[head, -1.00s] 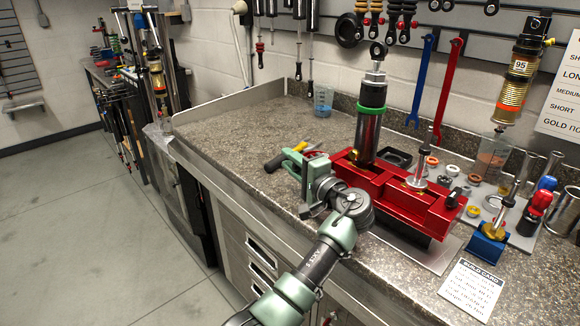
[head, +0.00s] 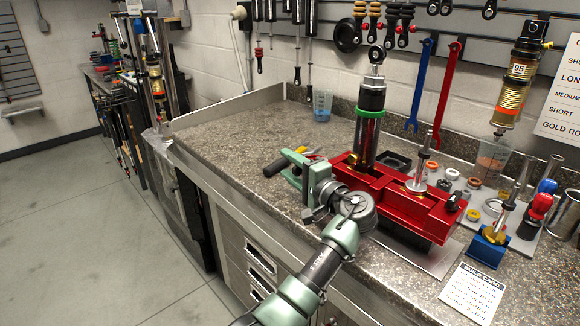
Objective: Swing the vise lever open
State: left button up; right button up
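The red vise (head: 405,205) sits on the bench and holds an upright shock absorber (head: 369,115) with a green ring. A bar with a black grip (head: 275,168) shows left of the vise, next to my gripper; I take it for the lever, but its join to the vise is hidden. My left gripper (head: 289,167) is at the vise's left end, its green fingers apart and pointing left. My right gripper is not in view.
A yellow-handled tool (head: 304,151) lies behind my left gripper. A measuring cup (head: 322,105) stands at the back. A grey tray (head: 520,236) with parts and a build card (head: 473,294) are at right. The bench's left part is clear.

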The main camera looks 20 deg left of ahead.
aim_at(300, 174)
pick_arm(q)
jog(key=p+v, duration=0.1)
jog(key=v, duration=0.6)
jog(key=shift+s+d, duration=0.25)
jog(key=shift+d, duration=0.1)
